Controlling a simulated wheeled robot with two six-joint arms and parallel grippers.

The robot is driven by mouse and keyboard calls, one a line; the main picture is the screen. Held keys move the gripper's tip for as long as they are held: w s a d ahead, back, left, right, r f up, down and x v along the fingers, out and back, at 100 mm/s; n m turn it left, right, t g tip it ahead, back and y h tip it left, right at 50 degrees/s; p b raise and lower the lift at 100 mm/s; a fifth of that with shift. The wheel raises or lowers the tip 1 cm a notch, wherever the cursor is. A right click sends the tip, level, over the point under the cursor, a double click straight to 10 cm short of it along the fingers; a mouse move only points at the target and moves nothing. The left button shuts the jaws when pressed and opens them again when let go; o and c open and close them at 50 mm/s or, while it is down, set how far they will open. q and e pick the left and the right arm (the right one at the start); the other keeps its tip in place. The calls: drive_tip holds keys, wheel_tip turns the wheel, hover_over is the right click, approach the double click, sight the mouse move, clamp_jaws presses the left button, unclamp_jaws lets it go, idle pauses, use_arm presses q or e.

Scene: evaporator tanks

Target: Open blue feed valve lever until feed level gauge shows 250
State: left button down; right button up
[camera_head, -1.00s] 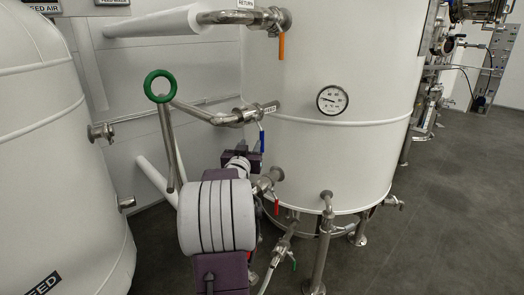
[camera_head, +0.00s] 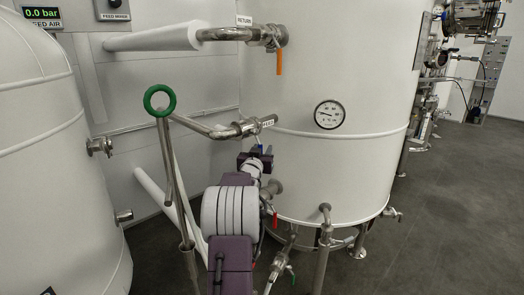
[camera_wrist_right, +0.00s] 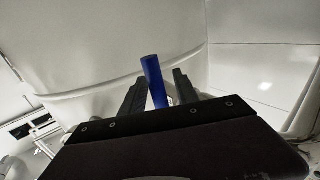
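The blue feed valve lever (camera_wrist_right: 153,80) stands between the two dark fingers of my right gripper (camera_wrist_right: 160,77) in the right wrist view. There is a gap on each side of it, and the fingers are open. In the head view my right gripper (camera_head: 255,158) is at the valve under the FEED pipe (camera_head: 240,129), and only a bit of the blue lever (camera_head: 261,148) shows. A round dial gauge (camera_head: 329,115) is on the white tank; its needle points left, but its numbers are too small to read. My left gripper is not in view.
An orange lever (camera_head: 279,63) hangs from the RETURN pipe above. A red lever (camera_head: 275,220) and a green one (camera_head: 292,277) are below. A green ring (camera_head: 160,100) tops a pipe left of my arm. A second white tank (camera_head: 55,170) stands at the left.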

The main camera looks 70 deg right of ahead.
clamp_jaws()
idle(1.3)
